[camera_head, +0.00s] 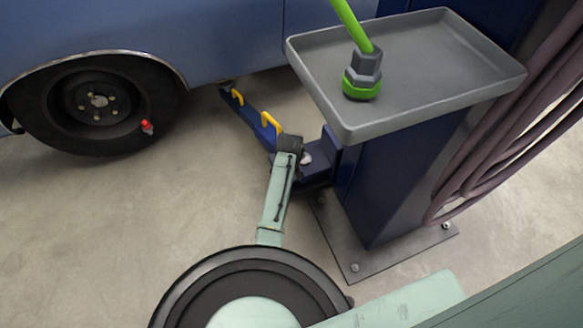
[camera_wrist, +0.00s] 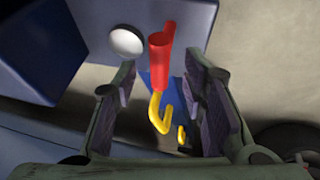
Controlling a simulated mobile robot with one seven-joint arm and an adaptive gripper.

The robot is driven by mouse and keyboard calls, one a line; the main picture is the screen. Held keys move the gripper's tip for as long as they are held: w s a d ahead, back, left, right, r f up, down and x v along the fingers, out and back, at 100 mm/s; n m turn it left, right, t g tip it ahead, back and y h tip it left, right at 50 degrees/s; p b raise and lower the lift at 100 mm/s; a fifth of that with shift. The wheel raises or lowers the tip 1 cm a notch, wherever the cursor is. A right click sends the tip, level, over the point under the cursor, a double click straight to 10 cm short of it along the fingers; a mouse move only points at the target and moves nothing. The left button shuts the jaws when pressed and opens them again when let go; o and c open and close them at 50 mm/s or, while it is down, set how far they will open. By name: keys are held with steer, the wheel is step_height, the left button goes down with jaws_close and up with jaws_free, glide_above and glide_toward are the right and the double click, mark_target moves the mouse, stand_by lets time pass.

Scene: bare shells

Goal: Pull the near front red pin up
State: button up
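The red pin (camera_wrist: 160,62) shows in the wrist view, standing up near a blue lift arm, with a short stub at its top. My gripper (camera_wrist: 162,95) is open. Its two dark padded fingers stand to the left and right of the pin, with a gap on each side. Whether the pin is within finger depth or just beyond the tips I cannot tell. In the head view my gripper (camera_head: 290,143) is beside the blue post's base, and it and my arm hide this pin. Another small red piece (camera_head: 147,126) shows by the car's wheel.
The blue lift arm (camera_head: 250,112) with yellow hoops (camera_head: 270,122) reaches toward the blue car (camera_head: 230,40). A blue post (camera_head: 385,190) with a grey tray (camera_head: 430,75) stands right of my arm. Dark hoses (camera_head: 500,140) hang at the right. Concrete floor on the left is clear.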

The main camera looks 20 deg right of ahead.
steer(key=shift+b+x, duration=2.15)
steer(key=shift+x, duration=0.1)
steer(key=shift+c, duration=0.3)
jaws_close()
steer(key=shift+d+r, duration=0.1)
